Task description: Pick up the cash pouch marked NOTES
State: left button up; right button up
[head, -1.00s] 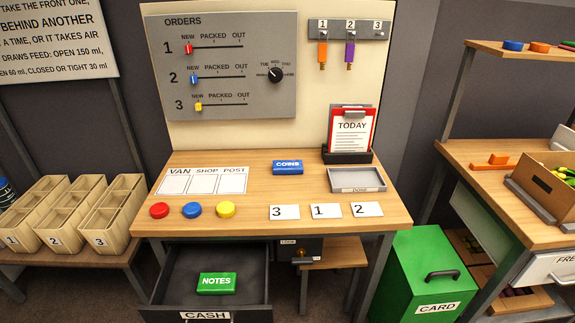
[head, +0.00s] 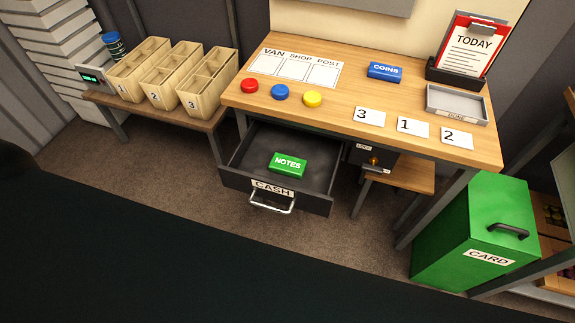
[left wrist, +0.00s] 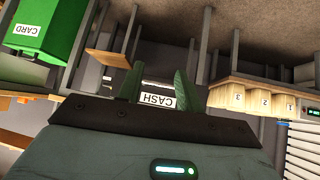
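The green pouch marked NOTES (head: 287,165) lies flat in the pulled-out drawer labelled CASH (head: 240,178), near the middle of its floor. The drawer has a silver handle (head: 271,202) on its front. In the left wrist view my left gripper (left wrist: 155,86) has its two green fingers apart with nothing between them. The CASH label (left wrist: 157,99) shows beyond, between the fingers. I cannot make out the pouch in the left wrist view. Neither gripper shows in the head view, and my right gripper is in no view.
The desk above the drawer holds a blue COINS pouch (head: 385,71), coloured discs, number cards and a grey tray (head: 457,104). A green CARD bin (head: 478,232) stands at the right, with a small stool (head: 400,175) beneath the desk. Wooden bins (head: 172,75) sit at the left.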

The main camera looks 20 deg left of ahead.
aim_at(293, 167)
jog(key=i+l, duration=0.15)
jog(key=l, duration=0.2)
jog(key=i+l, duration=0.15)
jog(key=l, duration=0.2)
jog(key=i+l, duration=0.15)
jog(key=l, duration=0.2)
jog(key=i+l, duration=0.15)
jog(key=l, duration=0.2)
jog(key=i+l+u, duration=0.1)
jog(key=l, duration=0.25)
